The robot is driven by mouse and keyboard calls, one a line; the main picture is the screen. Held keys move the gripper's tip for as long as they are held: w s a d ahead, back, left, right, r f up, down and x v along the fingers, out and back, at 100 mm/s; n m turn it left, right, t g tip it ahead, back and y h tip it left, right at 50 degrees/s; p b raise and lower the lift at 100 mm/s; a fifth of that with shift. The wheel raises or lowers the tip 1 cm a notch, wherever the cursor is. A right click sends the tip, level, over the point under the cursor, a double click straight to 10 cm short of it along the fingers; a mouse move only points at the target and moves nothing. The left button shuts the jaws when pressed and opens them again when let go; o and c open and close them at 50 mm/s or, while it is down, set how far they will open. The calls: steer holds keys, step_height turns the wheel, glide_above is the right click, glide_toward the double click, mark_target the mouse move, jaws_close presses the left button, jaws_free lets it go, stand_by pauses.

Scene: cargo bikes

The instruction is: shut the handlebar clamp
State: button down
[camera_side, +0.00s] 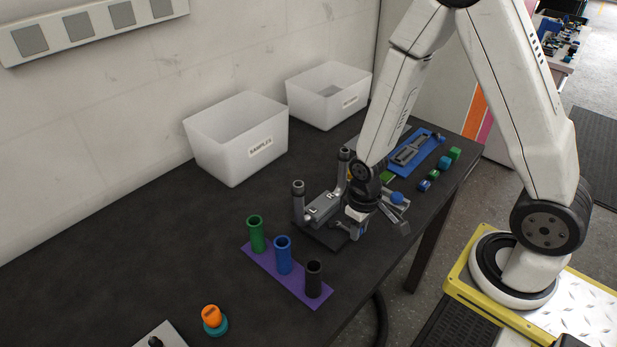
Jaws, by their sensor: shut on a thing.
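The handlebar clamp (322,207) is a grey block with pale lettering, on a dark base plate on the black table, between two upright grey posts. My gripper (357,226) is low at the clamp's right side, pointing down. It is shut on a small part of the clamp there. The jaws and wrist hide most of that part, and I cannot tell how far the clamp is closed. A blue ball (397,198) and a grey angled piece (396,217) show just right of my gripper.
A purple strip (267,271) with green, blue and black cups stands in front. Two white bins (237,155) (330,105) stand by the wall. A blue tray (430,147) and small coloured blocks lie behind. An orange knob (211,314) is at the front. The table's left is clear.

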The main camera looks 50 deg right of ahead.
mark_target(341, 245)
steer(key=shift+a, duration=0.4)
steer(key=shift+w+a, duration=0.2)
steer(key=shift+a, duration=0.55)
steer(key=shift+a, duration=0.1)
stand_by(0.3)
steer(key=shift+w+a, duration=0.45)
steer(key=shift+a, duration=0.2)
steer(key=shift+w+a, duration=0.1)
